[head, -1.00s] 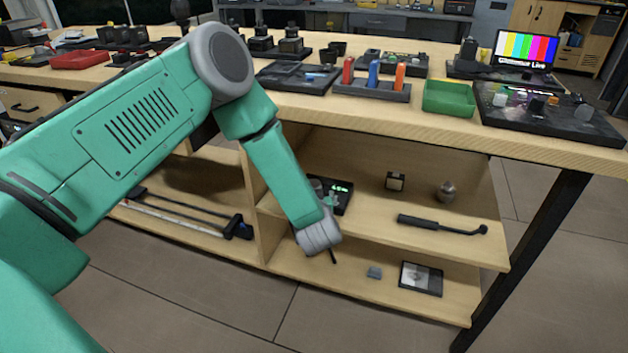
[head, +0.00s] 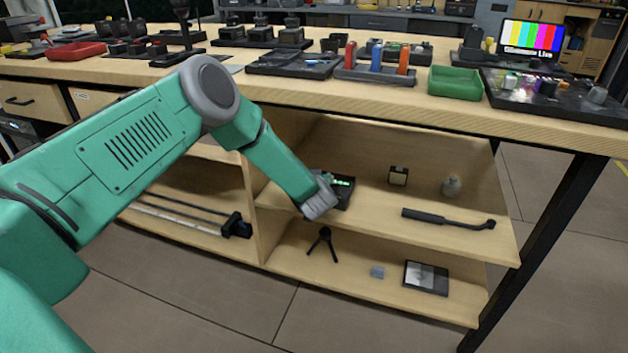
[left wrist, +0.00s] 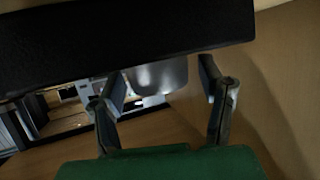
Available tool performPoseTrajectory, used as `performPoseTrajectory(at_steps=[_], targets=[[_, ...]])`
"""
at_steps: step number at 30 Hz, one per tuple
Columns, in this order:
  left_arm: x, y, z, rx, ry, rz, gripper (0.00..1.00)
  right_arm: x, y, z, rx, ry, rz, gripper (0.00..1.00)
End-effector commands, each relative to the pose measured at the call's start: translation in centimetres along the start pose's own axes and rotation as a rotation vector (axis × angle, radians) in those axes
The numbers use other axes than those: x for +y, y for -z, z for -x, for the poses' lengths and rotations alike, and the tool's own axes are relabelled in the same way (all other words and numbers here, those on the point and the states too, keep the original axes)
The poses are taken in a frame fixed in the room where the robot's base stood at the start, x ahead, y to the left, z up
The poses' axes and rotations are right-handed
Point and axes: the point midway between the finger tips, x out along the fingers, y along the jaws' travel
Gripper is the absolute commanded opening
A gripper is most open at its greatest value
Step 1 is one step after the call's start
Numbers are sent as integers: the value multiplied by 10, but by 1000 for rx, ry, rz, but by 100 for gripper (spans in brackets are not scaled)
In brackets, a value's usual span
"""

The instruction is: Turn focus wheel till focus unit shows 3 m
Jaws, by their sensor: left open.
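The focus unit (head: 342,189), a small black box with a lit green readout, sits on the upper shelf under the bench. Its digits are too small to read, and my wrist partly covers it. My left gripper is at this unit; its fingers are hidden in the head view. In the left wrist view my left gripper (left wrist: 161,78) is open. A smooth grey rounded piece (left wrist: 158,75) shows between its fingers, perhaps the focus wheel; I cannot tell if they touch it. A dark slab (left wrist: 130,38) crosses the top, likely the unit's body.
A black handle (head: 447,219), a small dark box (head: 398,176) and a grey rounded object (head: 451,187) stand on the same shelf. The lower shelf holds a small tripod (head: 323,243) and a framed card (head: 426,278). The bench top (head: 380,102) overhangs the shelf.

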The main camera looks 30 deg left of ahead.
Motion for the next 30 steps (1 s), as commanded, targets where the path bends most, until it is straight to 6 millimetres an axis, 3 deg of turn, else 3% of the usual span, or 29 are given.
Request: performPoseTrajectory(at_steps=[3,7,8,14,30], targets=[[0,0,0,0,0,0,63,0,0,0,0,0,0,0],[0,0,0,0,0,0,17,0,0,0,0,0,0,0],[0,0,0,0,0,0,12,0,0,0,0,0,0,0],[0,0,0,0,19,7,12,0,0,2,0,0,0,0],[1,0,0,0,293,122,12,0,0,4,0,0,0,0]])
